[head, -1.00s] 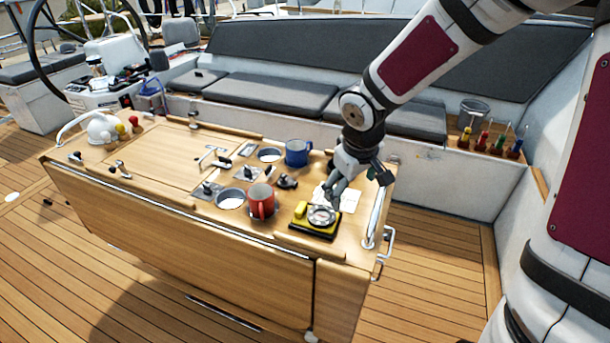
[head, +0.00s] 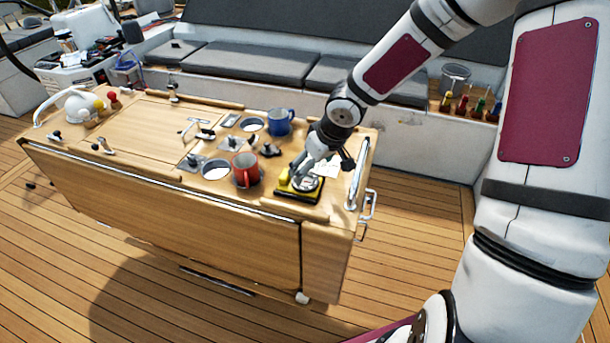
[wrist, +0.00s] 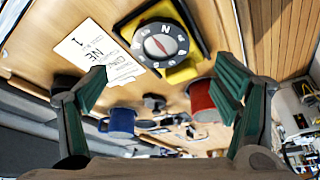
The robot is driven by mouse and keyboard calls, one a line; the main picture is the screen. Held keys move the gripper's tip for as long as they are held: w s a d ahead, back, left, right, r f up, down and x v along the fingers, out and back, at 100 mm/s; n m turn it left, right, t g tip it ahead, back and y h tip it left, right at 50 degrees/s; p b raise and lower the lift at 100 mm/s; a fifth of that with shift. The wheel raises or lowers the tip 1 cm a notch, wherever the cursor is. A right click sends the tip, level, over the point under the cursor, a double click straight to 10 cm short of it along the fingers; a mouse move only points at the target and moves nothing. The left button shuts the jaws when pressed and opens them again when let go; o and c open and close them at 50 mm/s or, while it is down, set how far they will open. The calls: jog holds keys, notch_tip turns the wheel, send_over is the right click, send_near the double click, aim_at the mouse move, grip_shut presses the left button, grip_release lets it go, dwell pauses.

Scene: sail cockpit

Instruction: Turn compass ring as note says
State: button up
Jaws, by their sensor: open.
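The compass (head: 297,186) sits on the right end of the table, a yellow and black body with a round dial. In the wrist view the compass ring (wrist: 144,43) is black with pale letters around a grey dial (wrist: 160,44) with a red needle. The note (wrist: 100,53), a white card, lies beside the compass; "NE" is legible on it, the rest is too small. It also shows in the head view (head: 330,170), partly behind my gripper. My gripper (wrist: 165,78) is open and empty, close over the compass, pointing down at it.
A red mug (head: 245,170) stands just left of the compass, and a blue mug (head: 280,121) farther back. A metal rail (head: 359,175) edges the table's right end. Cup holders and fittings fill the middle; the left tabletop (head: 150,125) is mostly clear.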

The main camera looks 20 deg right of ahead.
aim_at(305, 180)
jog(key=x, duration=0.4)
jog(key=shift+a+f, duration=0.1)
jog(key=shift+x, duration=1.05)
jog(key=c, duration=1.1)
